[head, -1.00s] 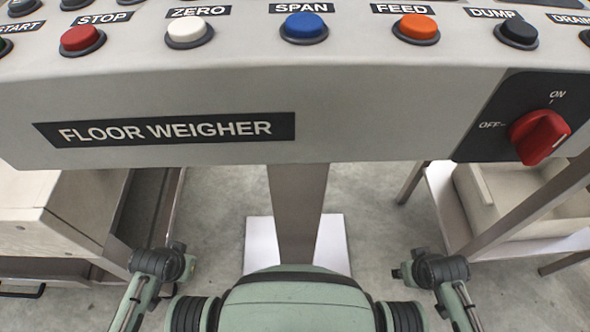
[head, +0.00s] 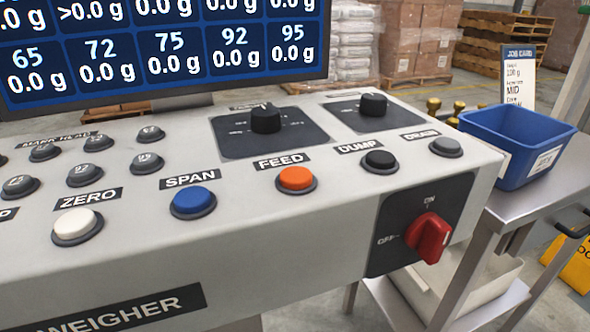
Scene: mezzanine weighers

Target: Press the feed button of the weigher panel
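The weigher panel (head: 330,240) is a light grey sloped console that fills the middle of the head view. Its feed button (head: 296,179) is an orange cap in a dark ring, under a black FEED label (head: 281,160). The blue span button (head: 194,202) is to its left and the black dump button (head: 380,161) to its right. Nothing covers the feed button. Neither of my grippers shows in this view.
A red rotary switch (head: 428,238) sticks out of the front face. Two black knobs (head: 265,118) (head: 373,105) stand behind the buttons. A display (head: 160,45) rises at the back left. A blue bin (head: 518,145) stands on a side table at the right.

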